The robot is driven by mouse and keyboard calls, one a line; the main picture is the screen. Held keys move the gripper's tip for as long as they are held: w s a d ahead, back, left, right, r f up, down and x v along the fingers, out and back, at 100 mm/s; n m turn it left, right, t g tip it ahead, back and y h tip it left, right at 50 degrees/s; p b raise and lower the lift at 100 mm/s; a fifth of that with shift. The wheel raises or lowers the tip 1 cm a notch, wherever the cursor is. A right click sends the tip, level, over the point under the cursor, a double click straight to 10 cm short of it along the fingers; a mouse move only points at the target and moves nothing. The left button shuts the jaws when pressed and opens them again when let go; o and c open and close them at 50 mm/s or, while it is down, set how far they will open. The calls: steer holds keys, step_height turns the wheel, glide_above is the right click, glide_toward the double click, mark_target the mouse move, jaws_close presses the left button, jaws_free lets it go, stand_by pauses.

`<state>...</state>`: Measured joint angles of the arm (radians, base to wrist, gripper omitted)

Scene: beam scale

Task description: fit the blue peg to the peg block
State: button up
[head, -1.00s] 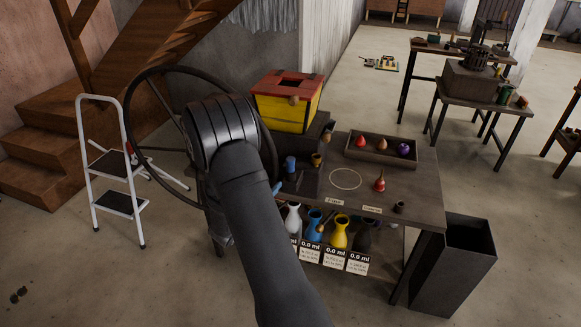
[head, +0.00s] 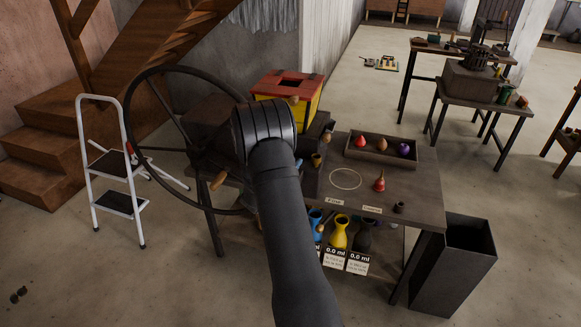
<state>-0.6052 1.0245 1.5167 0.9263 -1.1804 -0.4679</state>
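My dark arm (head: 278,215) reaches up from the bottom of the head view and ends in a rounded, banded link over the left part of the workbench (head: 420,190). My gripper is hidden behind this link, so I cannot see its fingers or whether it holds anything. I see no blue peg now; the arm covers the left part of the benchtop. I cannot make out a peg block either. A small brown cup (head: 317,160) stands just right of the arm.
A yellow box with a red lid (head: 290,88) stands behind the arm. A tray (head: 415,161) holds several pear-shaped pieces; a red one (head: 379,182) stands before it. A large wheel (head: 133,143) is left. Blue (head: 315,221) and yellow (head: 339,233) vases sit below the benchtop.

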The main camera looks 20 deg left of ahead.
steer(key=c, duration=0.7)
steer(key=shift+c, duration=0.3)
steer(key=shift+r, duration=0.8)
step_height(320, 180, up, 3)
steer(key=shift+f, duration=0.2)
steer(key=s+d+r, duration=0.2)
steer(key=d+r, duration=0.5)
steer(key=d, duration=0.4)
steer(key=w+d+n+y, duration=0.3)
steer(key=w+d+y, duration=0.2)
steer(key=w+d, duration=0.45)
steer(key=w+d+f+n+g+y, duration=0.1)
steer(key=d+f+n+y, duration=0.2)
steer(key=d, duration=0.7)
steer(key=w+d+f+n+g+y, duration=0.1)
steer(key=d+f+n+g+y, duration=0.1)
steer(key=d+f+n+y, duration=0.2)
steer(key=d+f+y, duration=0.3)
steer(key=d+f, duration=0.3)
steer(key=f, duration=0.1)
steer(key=shift+w+d+f, duration=0.25)
steer(key=shift+w+f, duration=0.1)
